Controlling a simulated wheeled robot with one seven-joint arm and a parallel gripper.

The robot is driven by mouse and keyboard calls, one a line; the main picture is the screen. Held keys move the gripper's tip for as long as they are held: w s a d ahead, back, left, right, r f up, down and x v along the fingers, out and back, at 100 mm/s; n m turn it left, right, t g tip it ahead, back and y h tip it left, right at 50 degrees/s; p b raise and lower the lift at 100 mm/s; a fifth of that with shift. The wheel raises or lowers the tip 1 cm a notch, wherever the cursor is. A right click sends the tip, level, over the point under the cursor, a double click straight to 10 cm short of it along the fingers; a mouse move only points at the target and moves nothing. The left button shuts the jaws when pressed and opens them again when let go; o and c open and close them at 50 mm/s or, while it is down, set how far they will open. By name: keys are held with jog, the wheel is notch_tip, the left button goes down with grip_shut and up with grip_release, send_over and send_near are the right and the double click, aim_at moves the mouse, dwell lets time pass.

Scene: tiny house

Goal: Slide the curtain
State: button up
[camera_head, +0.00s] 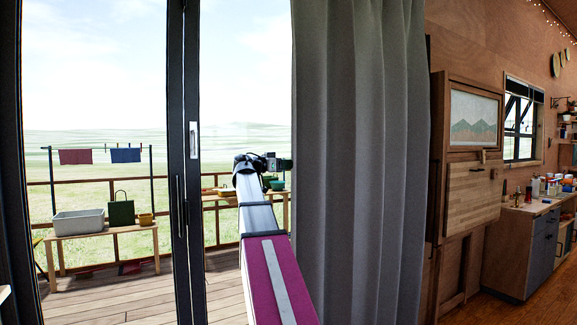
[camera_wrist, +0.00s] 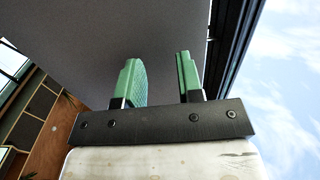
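The grey curtain (camera_head: 360,160) hangs in tall folds to the right of the glass door in the head view. My gripper (camera_head: 286,164) is at the curtain's left edge, at about mid-height in the picture. In the wrist view my gripper (camera_wrist: 158,62) shows two green fingers standing apart, with no cloth visible between them. A plain grey surface fills the view behind the fingers; I cannot tell for sure whether it is the curtain. I cannot tell whether the fingertips touch the cloth.
A dark door frame (camera_head: 184,160) with a handle stands left of my arm. Outside are a deck and a bench (camera_head: 105,235) with a grey tub (camera_head: 78,221). Right of the curtain are a wooden cabinet (camera_head: 470,185) and a kitchen counter (camera_head: 530,206).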

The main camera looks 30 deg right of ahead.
aim_at(308, 163)
jog(key=shift+d, duration=0.85)
grip_shut()
jog(key=shift+w+d, duration=0.15)
jog(key=shift+d, duration=2.2)
grip_release()
jog(key=shift+a, duration=0.15)
jog(key=a, duration=1)
jog(key=shift+s+a, duration=0.2)
jog(key=shift+a, duration=0.1)
